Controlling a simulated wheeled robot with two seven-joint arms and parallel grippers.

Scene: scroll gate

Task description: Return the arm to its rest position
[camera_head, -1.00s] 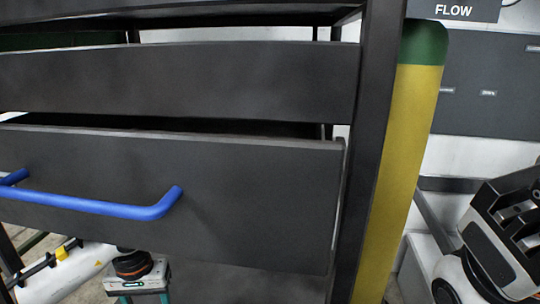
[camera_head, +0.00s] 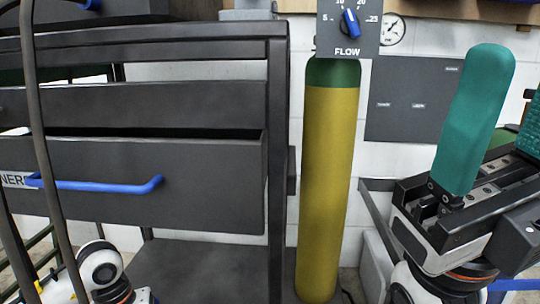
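My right gripper (camera_head: 514,85) is raised at the right edge, with two teal fingers apart and nothing visible between them. The far finger is partly cut off by the picture edge. It is well right of the dark cart and apart from it. Part of my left arm (camera_head: 102,270), a white joint, shows at the bottom left below the drawer. My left gripper is out of view. The lower drawer (camera_head: 210,185) has a blue handle (camera_head: 110,185) and stands a little forward, with a dark gap above it. No gripper shows on the handle.
A yellow cylinder with a green top (camera_head: 328,180) stands right of the cart post (camera_head: 277,150). A FLOW dial panel (camera_head: 348,28) hangs above it. A gauge (camera_head: 391,29) and grey panel (camera_head: 410,100) are on the wall. Dark vertical strands (camera_head: 38,130) cross the left foreground.

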